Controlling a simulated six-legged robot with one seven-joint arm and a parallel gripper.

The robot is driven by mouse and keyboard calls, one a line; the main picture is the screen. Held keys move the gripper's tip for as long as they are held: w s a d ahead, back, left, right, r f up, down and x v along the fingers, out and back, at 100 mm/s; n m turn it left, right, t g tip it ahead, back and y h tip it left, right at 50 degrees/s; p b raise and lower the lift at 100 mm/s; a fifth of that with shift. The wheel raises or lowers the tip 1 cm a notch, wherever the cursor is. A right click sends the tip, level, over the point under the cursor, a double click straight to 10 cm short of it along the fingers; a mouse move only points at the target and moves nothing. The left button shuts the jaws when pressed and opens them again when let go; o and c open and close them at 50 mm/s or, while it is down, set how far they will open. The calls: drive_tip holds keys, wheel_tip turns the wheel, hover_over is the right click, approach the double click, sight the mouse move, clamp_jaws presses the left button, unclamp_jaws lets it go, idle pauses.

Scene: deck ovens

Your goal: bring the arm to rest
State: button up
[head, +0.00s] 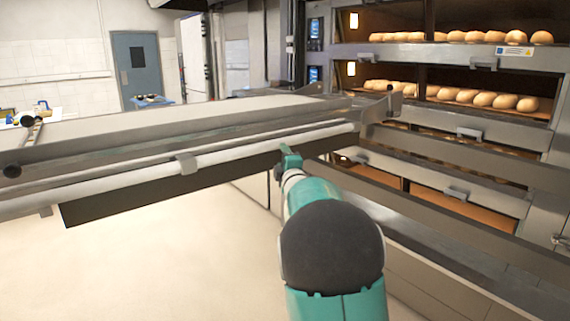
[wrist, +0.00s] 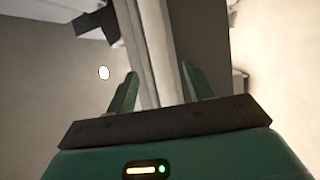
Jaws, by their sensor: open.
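My gripper (wrist: 158,90) is open in the wrist view, its two green fingers apart. A pale rail or bar (wrist: 158,50) shows beyond and between the fingers; I cannot tell whether they touch it. In the head view my teal arm reaches forward, and my gripper (head: 288,155) is at its far end, close to the front edge of a long metal loader table (head: 160,133). A white roller bar (head: 240,146) runs along that edge. The gripper holds nothing that I can see.
A deck oven (head: 480,131) with several open decks of bread loaves (head: 490,98) stands at the right. Its metal rails (head: 450,222) run close to my arm. Pale floor (head: 170,265) is clear at the lower left. A blue-grey door (head: 137,68) is far back.

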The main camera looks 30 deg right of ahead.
drive_tip(key=shift+v, duration=1.15)
drive_tip(key=s+a+f+m+g+y, duration=0.3)
drive_tip(key=s+a+m+g, duration=0.5)
drive_tip(key=s+a, duration=0.75)
drive_tip(key=s+a+f+m+g+y, duration=0.1)
drive_tip(key=s+a+f, duration=0.4)
drive_tip(key=s, duration=0.6)
drive_tip(key=s+a+f+m+g+y, duration=0.2)
drive_tip(key=s+a+f+m+g, duration=0.2)
drive_tip(key=s+a, duration=0.6)
drive_tip(key=shift+s+a+f+m, duration=0.3)
drive_tip(key=shift+s+a+f, duration=0.05)
drive_tip(key=shift+s+f, duration=0.3)
drive_tip(key=shift+c, duration=0.2)
